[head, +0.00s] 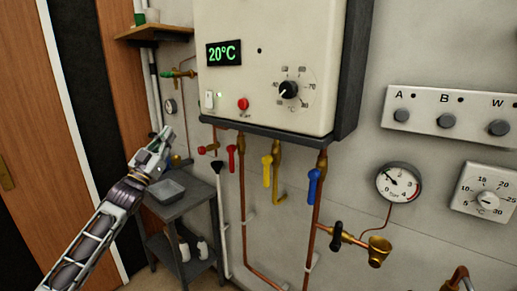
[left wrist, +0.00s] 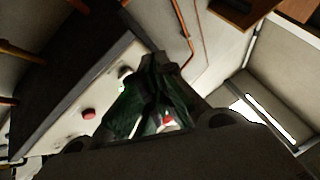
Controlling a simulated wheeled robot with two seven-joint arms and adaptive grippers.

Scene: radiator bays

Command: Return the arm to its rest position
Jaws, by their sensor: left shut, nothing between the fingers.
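My left arm comes in from the lower left in the head view, and its gripper (head: 163,138) is raised in front of the wall, above and left of a small dark cart. The gripper is shut with nothing held. In the left wrist view its dark green fingers (left wrist: 155,95) are together, with the white boiler front behind them on the left. The gripper is apart from the boiler (head: 265,70) in the head view. My right gripper does not show.
A dark cart (head: 183,205) with a grey tray (head: 167,190) stands below the gripper. Copper pipes with red, yellow (head: 267,170) and blue (head: 314,186) valve handles run under the boiler. A wooden shelf (head: 153,33) is at upper left. A gauge (head: 399,183) is on the right wall.

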